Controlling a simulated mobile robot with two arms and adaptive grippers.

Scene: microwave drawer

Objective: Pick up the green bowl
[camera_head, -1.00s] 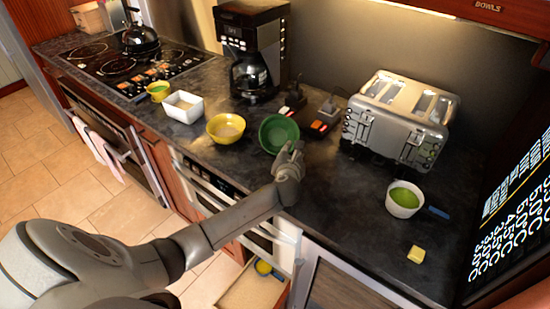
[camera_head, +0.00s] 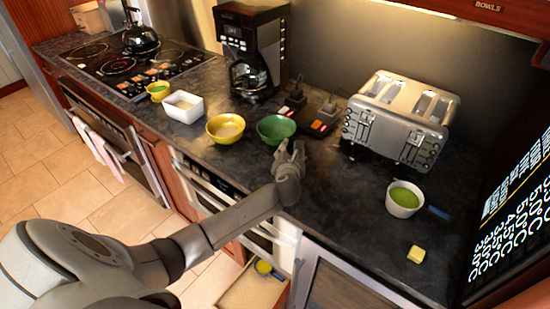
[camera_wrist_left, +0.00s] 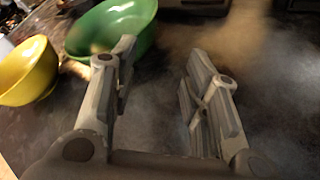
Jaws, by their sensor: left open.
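The green bowl (camera_head: 276,129) stands upright on the dark counter, right of the yellow bowl (camera_head: 225,128). My left gripper (camera_head: 290,152) is open and empty, just in front of the green bowl and slightly to its right. In the left wrist view the green bowl (camera_wrist_left: 112,24) is at the top, beyond the left finger of my gripper (camera_wrist_left: 158,75), which overlaps its near edge in the picture. I cannot tell whether they touch. No bowl wall lies between the fingers. My right gripper is not in view.
A coffee maker (camera_head: 252,50) stands behind the bowls. A device with orange buttons (camera_head: 318,125) sits right of the green bowl, and a toaster (camera_head: 398,115) farther right. A white cup with green contents (camera_head: 404,199) is at the right. The counter between gripper and cup is clear.

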